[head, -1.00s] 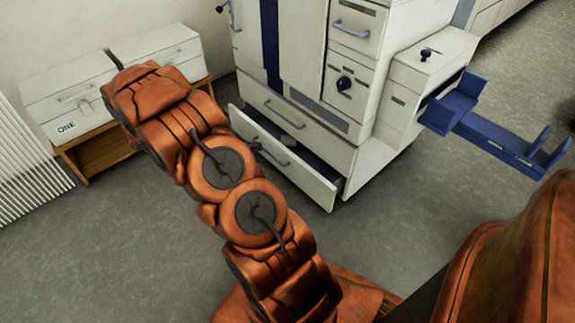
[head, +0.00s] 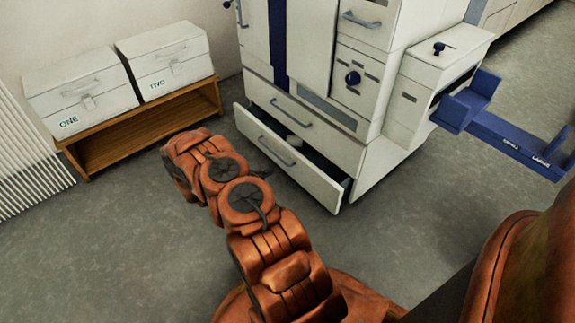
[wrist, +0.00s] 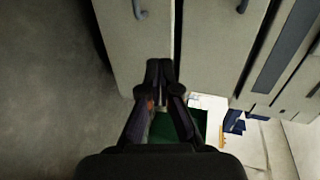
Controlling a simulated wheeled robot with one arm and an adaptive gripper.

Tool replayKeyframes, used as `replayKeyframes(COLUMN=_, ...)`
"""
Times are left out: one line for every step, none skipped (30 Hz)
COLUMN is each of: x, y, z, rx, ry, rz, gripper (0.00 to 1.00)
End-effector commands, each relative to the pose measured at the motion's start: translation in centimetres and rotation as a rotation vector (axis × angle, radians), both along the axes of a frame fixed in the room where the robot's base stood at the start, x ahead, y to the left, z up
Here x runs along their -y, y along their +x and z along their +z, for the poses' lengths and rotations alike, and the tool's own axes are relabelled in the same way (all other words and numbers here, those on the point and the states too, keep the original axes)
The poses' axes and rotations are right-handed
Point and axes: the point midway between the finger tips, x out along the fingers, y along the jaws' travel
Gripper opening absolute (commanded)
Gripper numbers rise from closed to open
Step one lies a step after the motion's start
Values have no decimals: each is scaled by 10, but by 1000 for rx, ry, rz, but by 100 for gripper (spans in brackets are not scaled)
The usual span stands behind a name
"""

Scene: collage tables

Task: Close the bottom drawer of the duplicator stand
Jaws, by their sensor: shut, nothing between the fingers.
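The duplicator stand (head: 352,158) is a tall white cabinet with blue trim. Its bottom drawer (head: 284,163) is pulled out, with a grey bar handle on its front and a dark interior showing behind. In the wrist view the drawer front (wrist: 120,45) is the pale panel at upper left, beside a narrow gap. My gripper (wrist: 160,68) is shut and empty, its tips over the panel's edge near that gap; I cannot tell whether they touch. In the head view my arm mostly hides the gripper, low in front of the drawer.
Two white boxes, ONE (head: 82,88) and TWO (head: 166,62), stand on a low wooden bench (head: 140,132) at left. A blue bracket shelf (head: 505,135) juts out from the unit's right side. Grey floor (head: 130,225) is clear left of my arm.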

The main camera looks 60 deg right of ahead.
Motion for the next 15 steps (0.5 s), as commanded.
replayKeyframes(x=3, y=-1, z=-3, rx=-3, ry=1, rz=1, gripper=0)
replayKeyframes(x=5, y=-1, z=-4, rx=-3, ry=1, rz=2, gripper=0)
replayKeyframes(x=8, y=-2, z=-5, rx=-3, ry=0, rz=2, gripper=0)
replayKeyframes(x=12, y=-3, z=-6, rx=-3, ry=1, rz=1, gripper=0)
replayKeyframes(x=15, y=-5, z=-8, rx=-2, ry=1, rz=0, gripper=0)
replayKeyframes(x=21, y=-6, z=-10, rx=-2, ry=0, rz=0, gripper=0)
replayKeyframes(x=26, y=-8, z=-11, rx=-2, ry=-1, rz=-2, gripper=0)
replayKeyframes(x=30, y=-9, z=-13, rx=-1, ry=0, rz=-3, gripper=0)
replayKeyframes(x=37, y=-11, z=-15, rx=-1, ry=0, rz=-3, gripper=0)
replayKeyframes(x=42, y=-13, z=-17, rx=0, ry=0, rz=-4, gripper=0)
replayKeyframes(x=47, y=-14, z=-19, rx=0, ry=0, rz=-3, gripper=0)
replayKeyframes(x=53, y=-16, z=-21, rx=0, ry=0, rz=-3, gripper=0)
replayKeyframes(x=58, y=-17, z=-23, rx=0, ry=0, rz=-2, gripper=0)
replayKeyframes(x=63, y=-18, z=-24, rx=0, ry=0, rz=-2, gripper=0)
replayKeyframes(x=69, y=-20, z=-26, rx=0, ry=0, rz=-2, gripper=0)
